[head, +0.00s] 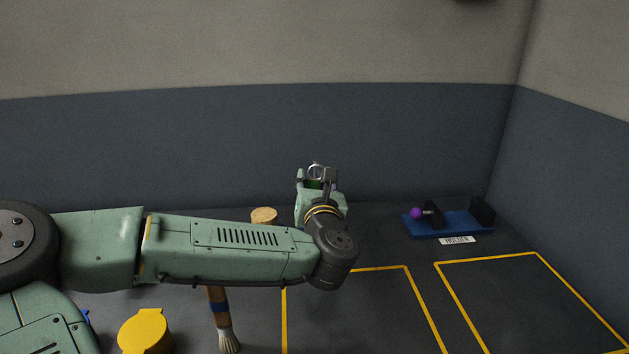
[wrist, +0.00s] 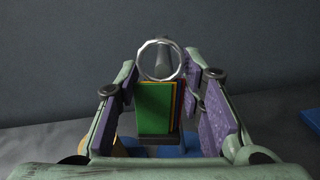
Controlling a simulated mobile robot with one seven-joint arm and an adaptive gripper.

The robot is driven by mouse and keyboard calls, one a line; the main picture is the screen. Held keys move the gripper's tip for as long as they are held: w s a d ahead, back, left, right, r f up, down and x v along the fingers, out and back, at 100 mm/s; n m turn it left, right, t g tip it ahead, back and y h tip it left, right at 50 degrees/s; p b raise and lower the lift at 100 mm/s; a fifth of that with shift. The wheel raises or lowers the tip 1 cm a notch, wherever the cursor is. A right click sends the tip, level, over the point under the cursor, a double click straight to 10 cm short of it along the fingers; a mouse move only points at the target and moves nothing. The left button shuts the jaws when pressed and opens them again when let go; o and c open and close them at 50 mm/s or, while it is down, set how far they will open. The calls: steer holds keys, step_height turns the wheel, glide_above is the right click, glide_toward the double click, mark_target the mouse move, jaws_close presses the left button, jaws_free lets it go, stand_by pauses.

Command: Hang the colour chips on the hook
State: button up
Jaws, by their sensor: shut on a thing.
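The colour chips (wrist: 155,108) are a stack of green, yellow, red and blue cards with a silver ring (wrist: 161,60) at the top. My gripper (wrist: 167,105) is shut on them, and they stand upright between its purple finger pads. A grey-green rod (wrist: 163,50) shows through and above the ring; I cannot tell whether the ring is around it or only in front of it. In the head view my gripper (head: 316,180) is near the back wall, and the ring (head: 315,170) shows small above it. No hook shows clearly in the head view; my arm hides part of the floor.
A blue holder (head: 450,224) with a purple ball (head: 416,213) stands at the back right. A yellow-lidded item (head: 145,330) and a brush (head: 222,320) are at front left. A round wooden top (head: 264,215) is behind my arm. The yellow-outlined areas at right look clear.

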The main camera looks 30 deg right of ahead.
steer(key=o, duration=1.2)
steer(key=v, duration=0.7)
steer(key=shift+s, duration=0.25)
